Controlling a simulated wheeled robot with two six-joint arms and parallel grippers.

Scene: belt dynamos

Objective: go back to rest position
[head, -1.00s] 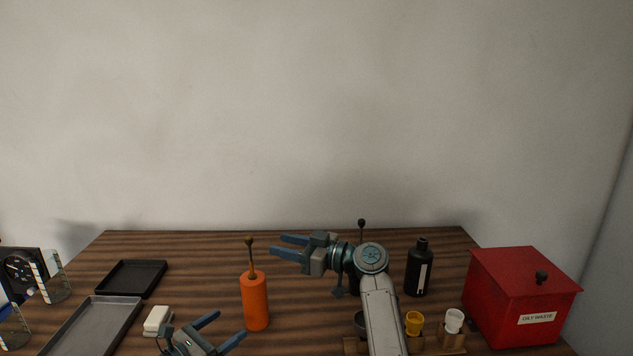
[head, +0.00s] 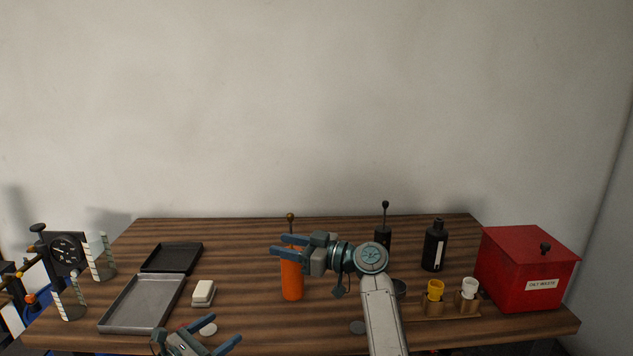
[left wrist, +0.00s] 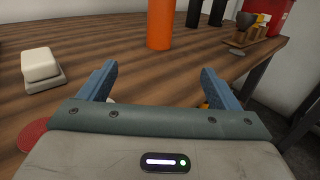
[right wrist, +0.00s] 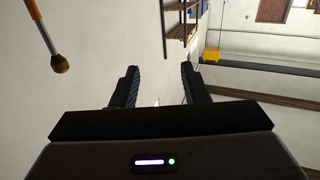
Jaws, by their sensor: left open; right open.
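My left gripper (head: 203,343) is open and empty, low at the front edge of the table in the head view. In the left wrist view its two blue fingers (left wrist: 158,85) stand apart with nothing between them. My right gripper (head: 277,249) is open, its fingers pointing left across the top of the orange bottle (head: 292,279), hiding part of it. In the right wrist view its dark fingers (right wrist: 157,88) are apart and empty. I cannot tell whether it touches the bottle.
A red oily-waste bin (head: 527,269), black bottle (head: 434,247) and yellow cup (head: 435,290) stand right. A grey tray (head: 110,323), black tray (head: 198,262), white block (head: 203,293) and gauge device (head: 66,253) are left. Bare tabletop (head: 243,262) lies between.

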